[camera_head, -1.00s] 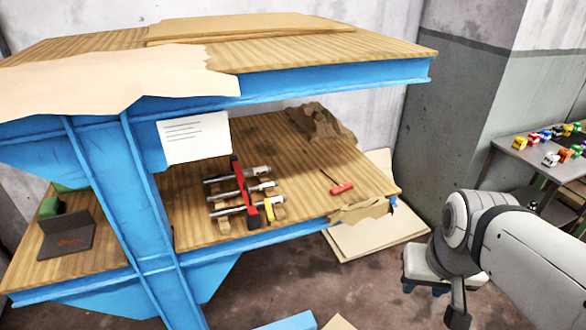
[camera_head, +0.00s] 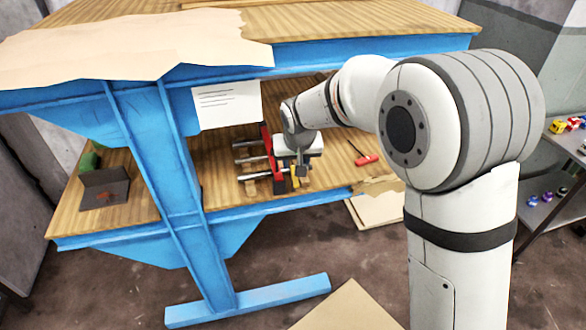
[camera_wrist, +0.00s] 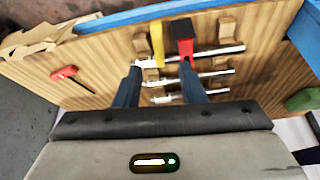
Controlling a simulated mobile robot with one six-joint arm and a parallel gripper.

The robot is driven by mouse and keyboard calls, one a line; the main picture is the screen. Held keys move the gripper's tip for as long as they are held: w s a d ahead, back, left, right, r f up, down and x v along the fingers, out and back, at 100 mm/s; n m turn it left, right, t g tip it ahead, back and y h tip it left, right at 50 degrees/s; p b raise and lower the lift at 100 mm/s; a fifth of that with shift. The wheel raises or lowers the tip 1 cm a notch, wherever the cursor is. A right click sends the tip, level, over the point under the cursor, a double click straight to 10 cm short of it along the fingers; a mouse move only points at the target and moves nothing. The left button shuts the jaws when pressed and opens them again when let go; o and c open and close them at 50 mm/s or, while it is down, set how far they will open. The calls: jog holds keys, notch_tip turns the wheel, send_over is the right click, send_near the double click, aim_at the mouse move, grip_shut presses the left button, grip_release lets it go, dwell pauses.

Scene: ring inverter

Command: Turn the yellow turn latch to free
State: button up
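The yellow turn latch (camera_wrist: 157,42) stands beside the black-ended red bar (camera_wrist: 184,46) near the front end of the metal rods in the wrist view. In the head view the latch (camera_head: 295,181) shows only as a small yellow piece, partly hidden by my gripper. My gripper (camera_wrist: 160,70) is open, its two dark fingers apart with nothing clearly held between them. The latch appears beyond the fingertips in the wrist view, roughly in line with the gap. In the head view my gripper (camera_head: 300,165) is low over the rods; I cannot tell whether it touches anything.
Several metal rods (camera_wrist: 215,72) lie on wooden blocks on the blue bench's lower shelf (camera_head: 215,195). The upper shelf (camera_head: 350,24) overhangs behind my arm. A red-handled tool (camera_head: 367,159) lies right of my gripper. A blue upright (camera_head: 170,170) stands left.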

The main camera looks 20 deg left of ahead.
aim_at(295, 178)
jog(key=p+x, duration=0.1)
jog(key=x, duration=0.6)
jog(key=shift+d+f, duration=0.1)
jog(key=shift+f, duration=0.1)
grip_shut()
